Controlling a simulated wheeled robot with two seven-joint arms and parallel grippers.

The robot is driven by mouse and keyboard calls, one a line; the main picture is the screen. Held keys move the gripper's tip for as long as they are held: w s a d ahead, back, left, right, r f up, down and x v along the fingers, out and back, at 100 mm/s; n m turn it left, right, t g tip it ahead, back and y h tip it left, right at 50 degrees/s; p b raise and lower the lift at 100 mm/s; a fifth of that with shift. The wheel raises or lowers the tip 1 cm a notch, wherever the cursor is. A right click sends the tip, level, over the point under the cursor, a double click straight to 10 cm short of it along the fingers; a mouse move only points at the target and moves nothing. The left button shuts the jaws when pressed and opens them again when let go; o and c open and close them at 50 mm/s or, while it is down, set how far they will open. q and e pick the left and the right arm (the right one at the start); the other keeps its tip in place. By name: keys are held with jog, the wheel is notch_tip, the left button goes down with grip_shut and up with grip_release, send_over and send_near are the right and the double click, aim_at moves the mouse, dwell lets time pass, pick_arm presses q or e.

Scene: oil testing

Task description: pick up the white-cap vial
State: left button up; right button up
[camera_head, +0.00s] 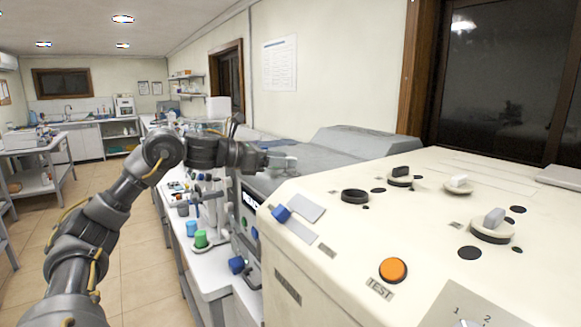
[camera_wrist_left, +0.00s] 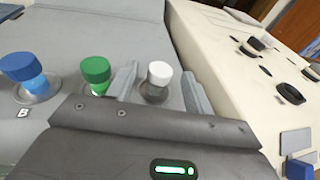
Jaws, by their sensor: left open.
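The white-cap vial (camera_wrist_left: 158,78) stands upright in a round seat on a grey surface in the left wrist view. My left gripper (camera_wrist_left: 162,92) is open, with one finger on each side of this vial; I cannot tell if either finger touches it. In the same view a green-cap vial (camera_wrist_left: 95,72) and a blue-cap vial (camera_wrist_left: 22,70) stand in seats to the left. In the head view my left gripper (camera_head: 284,162) is over the grey machine top, and the vials cannot be made out there. My right gripper is not in view.
A large cream test machine (camera_head: 345,255) with knobs and an orange button (camera_head: 393,270) fills the right, close beside the grey machine (camera_head: 325,165). A white bench (camera_head: 212,280) with green-cap and blue-cap bottles stands below my left arm. The tiled floor at left is clear.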

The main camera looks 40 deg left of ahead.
pick_arm(q)
jog(key=x, duration=0.3)
jog(key=shift+r+p, duration=0.1)
jog(key=shift+p, duration=0.2)
jog(key=shift+s, duration=0.15)
jog(key=shift+c, duration=0.5)
jog(key=c, duration=0.9)
jog(key=shift+r, duration=0.15)
jog(key=shift+r, duration=0.6)
jog(key=s+r, duration=0.3)
jog(key=s, duration=0.1)
jog(key=s+r+b, duration=0.1)
jog(key=s+r, duration=0.3)
jog(key=s, duration=0.1)
jog(key=s+r, duration=0.4)
jog(key=s, duration=0.1)
jog(key=shift+r, duration=0.25)
